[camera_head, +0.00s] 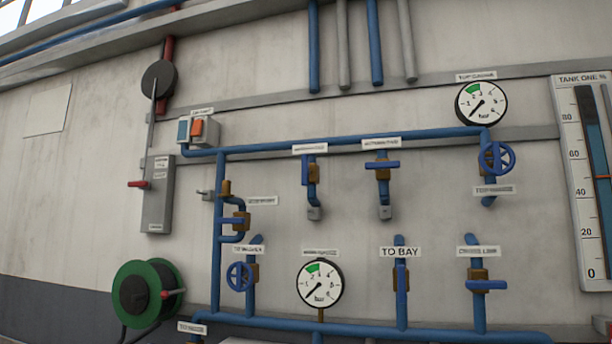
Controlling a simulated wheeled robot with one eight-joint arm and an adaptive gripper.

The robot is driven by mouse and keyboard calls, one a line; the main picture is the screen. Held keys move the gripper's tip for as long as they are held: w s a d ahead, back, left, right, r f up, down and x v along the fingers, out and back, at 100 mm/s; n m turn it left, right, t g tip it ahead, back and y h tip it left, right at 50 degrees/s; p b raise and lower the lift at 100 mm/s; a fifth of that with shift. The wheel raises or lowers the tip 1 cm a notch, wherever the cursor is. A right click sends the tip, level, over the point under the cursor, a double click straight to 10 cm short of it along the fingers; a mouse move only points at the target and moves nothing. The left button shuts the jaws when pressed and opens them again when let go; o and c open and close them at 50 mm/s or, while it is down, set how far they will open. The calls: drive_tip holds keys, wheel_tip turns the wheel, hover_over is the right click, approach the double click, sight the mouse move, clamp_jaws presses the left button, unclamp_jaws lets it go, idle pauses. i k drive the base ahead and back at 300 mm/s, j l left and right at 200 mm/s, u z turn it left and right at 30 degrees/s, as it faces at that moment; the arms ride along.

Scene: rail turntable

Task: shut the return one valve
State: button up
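I cannot make out a label reading "return one" on the wall of blue pipes. A lever valve (313,172) in the upper row has its blue handle along the pipe; its label (310,148) is blurred. The upper valve to its right has its blue lever (381,165) across the pipe, under another blurred label (381,144). A blue handwheel (497,158) sits at the upper right, with a label (493,191) too small to read surely. A second handwheel (240,276) is at the lower left. My gripper is not in view.
The TO BAY valve (402,280) has its lever along the pipe; the lower right valve (486,285) has its lever across. Two round gauges (482,103) (320,285), a TANK ONE scale (580,180), a green hose reel (148,293) and a grey switch box (158,195) also occupy the wall.

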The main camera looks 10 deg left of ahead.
sight(305, 171)
drive_tip(key=j, duration=1.45)
